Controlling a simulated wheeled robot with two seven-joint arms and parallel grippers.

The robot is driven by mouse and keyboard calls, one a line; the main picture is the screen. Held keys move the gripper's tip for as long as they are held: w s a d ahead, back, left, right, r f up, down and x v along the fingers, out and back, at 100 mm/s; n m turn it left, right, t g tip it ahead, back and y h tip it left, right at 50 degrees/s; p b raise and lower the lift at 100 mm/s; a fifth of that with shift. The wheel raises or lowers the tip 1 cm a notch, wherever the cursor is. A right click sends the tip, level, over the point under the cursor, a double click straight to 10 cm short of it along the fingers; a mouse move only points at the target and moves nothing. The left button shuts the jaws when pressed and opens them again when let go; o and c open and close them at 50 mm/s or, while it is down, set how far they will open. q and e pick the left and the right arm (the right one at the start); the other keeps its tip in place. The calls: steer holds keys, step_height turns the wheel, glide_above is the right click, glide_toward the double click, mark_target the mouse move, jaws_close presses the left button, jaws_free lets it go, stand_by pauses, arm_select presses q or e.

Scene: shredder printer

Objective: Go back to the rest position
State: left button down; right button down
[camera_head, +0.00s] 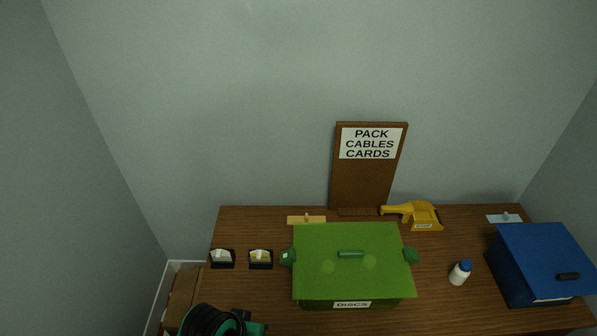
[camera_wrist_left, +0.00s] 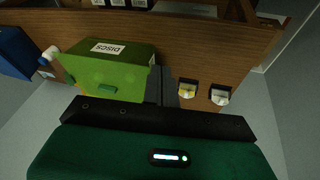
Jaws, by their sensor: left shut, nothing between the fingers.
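My left gripper (camera_wrist_left: 167,88) shows in the left wrist view, its two dark fingers together with nothing between them. It is beside the green box in that picture, apart from it as far as I can tell. In the head view only a black and green part, probably of my left arm, shows at the bottom left edge; the fingers are not seen there. The right gripper is in neither view.
A lidded green box (camera_head: 350,240) labelled DISCS stands on the wooden table (camera_head: 445,318). A blue box (camera_head: 545,255), white bottle (camera_head: 459,274), yellow scoop-like tool (camera_head: 415,215) and two small dark holders (camera_head: 222,259) surround it. A PACK CABLES CARDS board (camera_head: 362,180) leans at the back.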

arm_select(q)
steer(key=s+a+r+y, duration=0.3)
steer(key=s+a, duration=0.6)
steer(key=a, duration=0.4)
step_height(320, 180, down, 38)
steer(key=g+b, duration=0.1)
steer(key=b, duration=0.6)
steer(key=s+a+f+b, duration=0.1)
steer(key=s+f+b, duration=0.1)
steer(key=s+f, duration=0.7)
steer(key=s+a+f+g+b, duration=0.1)
steer(key=s+a+f+b, duration=0.1)
steer(key=s+f, duration=0.8)
step_height(320, 180, down, 7)
steer(key=shift+r+b, duration=0.2)
steer(key=shift+b, duration=0.55)
